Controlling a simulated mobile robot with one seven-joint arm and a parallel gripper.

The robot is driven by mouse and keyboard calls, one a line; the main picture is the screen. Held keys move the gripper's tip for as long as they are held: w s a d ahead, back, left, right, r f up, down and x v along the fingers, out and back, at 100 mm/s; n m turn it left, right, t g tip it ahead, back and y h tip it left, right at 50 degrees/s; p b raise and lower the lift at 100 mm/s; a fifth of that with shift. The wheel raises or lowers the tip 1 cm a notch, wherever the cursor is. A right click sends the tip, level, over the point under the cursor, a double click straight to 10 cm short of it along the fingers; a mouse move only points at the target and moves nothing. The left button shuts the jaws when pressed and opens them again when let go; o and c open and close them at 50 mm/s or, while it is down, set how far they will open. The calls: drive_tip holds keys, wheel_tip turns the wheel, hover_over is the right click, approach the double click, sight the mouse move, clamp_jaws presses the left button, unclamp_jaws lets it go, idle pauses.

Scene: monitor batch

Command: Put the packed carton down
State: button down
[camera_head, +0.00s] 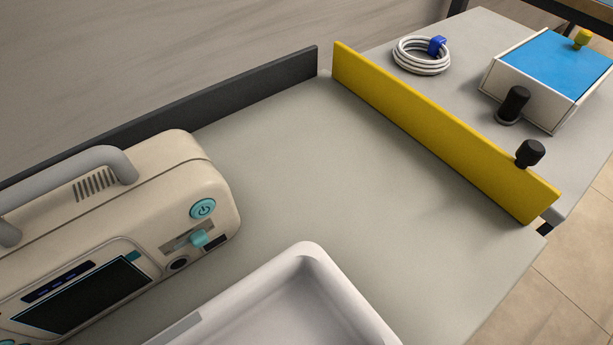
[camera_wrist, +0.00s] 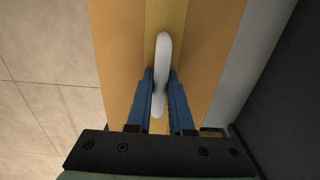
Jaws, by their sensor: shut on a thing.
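In the wrist view my gripper (camera_wrist: 161,78) has its blue fingers closed on a white upright handle (camera_wrist: 161,50). The handle stands on the top of a tan carton (camera_wrist: 207,45), along a paler tape-like strip. Whether the carton hangs free or rests on something cannot be told. Neither the carton nor my gripper shows in the head view.
A beige monitor (camera_head: 190,165) stands left on a grey table (camera_head: 350,165), behind a white tray (camera_head: 310,257). A yellow board (camera_head: 430,125) divides off a coiled white cable (camera_head: 420,66) and a blue-topped box (camera_head: 555,65). The table between monitor and board is clear.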

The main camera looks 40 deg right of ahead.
drive_tip(key=shift+f, duration=0.1)
drive_tip(key=c, duration=0.8)
unclamp_jaws()
wheel_tip(320, 180, up, 8)
drive_tip(key=p, duration=0.4)
drive_tip(key=shift+f+p, duration=0.15)
drive_tip(key=shift+p, duration=0.15)
